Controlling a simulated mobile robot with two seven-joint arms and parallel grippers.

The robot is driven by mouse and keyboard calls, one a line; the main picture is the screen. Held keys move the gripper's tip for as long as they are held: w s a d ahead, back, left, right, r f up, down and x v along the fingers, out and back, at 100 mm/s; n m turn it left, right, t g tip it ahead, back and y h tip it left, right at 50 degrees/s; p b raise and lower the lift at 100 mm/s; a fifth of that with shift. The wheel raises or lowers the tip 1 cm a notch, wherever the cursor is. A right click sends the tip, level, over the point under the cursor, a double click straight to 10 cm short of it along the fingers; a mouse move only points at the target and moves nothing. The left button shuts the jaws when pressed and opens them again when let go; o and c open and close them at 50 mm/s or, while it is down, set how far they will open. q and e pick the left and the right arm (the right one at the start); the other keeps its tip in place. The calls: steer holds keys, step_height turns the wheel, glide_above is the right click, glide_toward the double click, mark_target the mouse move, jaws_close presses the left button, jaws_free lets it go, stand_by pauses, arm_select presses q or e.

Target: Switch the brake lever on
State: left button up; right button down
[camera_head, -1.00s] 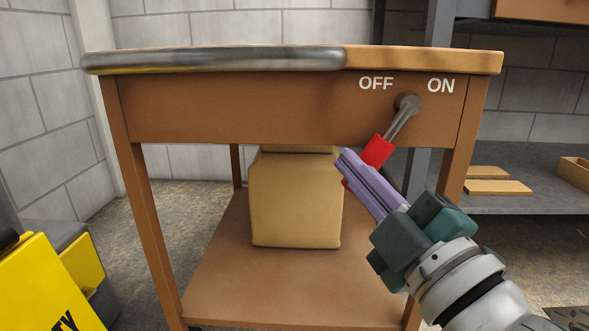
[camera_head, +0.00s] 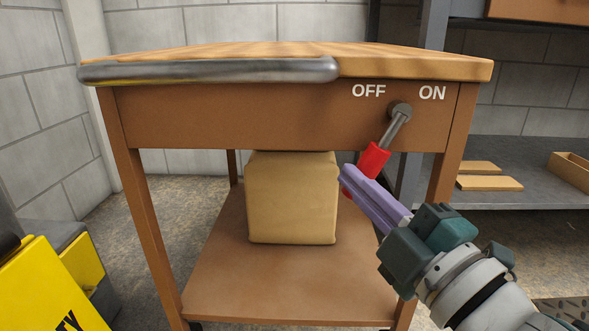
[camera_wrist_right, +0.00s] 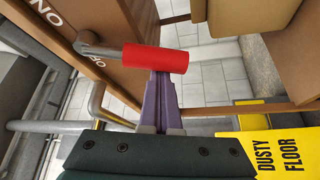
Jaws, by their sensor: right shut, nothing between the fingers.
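The brake lever (camera_head: 396,130) hangs from a round grey pivot on the front of the brown cart, between the OFF and ON labels. Its grey rod slants down and left to a red handle (camera_head: 373,160), below the OFF side. The red handle also shows large in the right wrist view (camera_wrist_right: 155,58). My right gripper (camera_head: 345,174) has its purple fingers shut and empty, just below and left of the handle. In the wrist view the fingertips meet the handle's lower edge; I cannot tell if they touch. My left gripper is out of view.
The cart's wooden top (camera_head: 415,64) has a metal rail (camera_head: 210,70) along its front edge. A cardboard box (camera_head: 292,198) sits on its lower shelf (camera_head: 290,285). A yellow floor sign (camera_head: 40,290) stands at left. A grey shelf (camera_head: 540,205) with flat boards is at right.

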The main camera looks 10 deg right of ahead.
steer(key=s+d+n+g+h+p, duration=0.1)
steer(key=s+d+n+g+p, duration=0.1)
steer(key=d+n+g+p, duration=0.2)
steer(key=shift+d+f+n+g+h+p, duration=0.35)
steer(key=shift+d+n+p, duration=1.75)
steer(key=shift+p, duration=2.1)
steer(key=shift+s+a+r+n, duration=0.1)
steer(key=shift+a+n, duration=0.2)
steer(key=shift+n, duration=0.1)
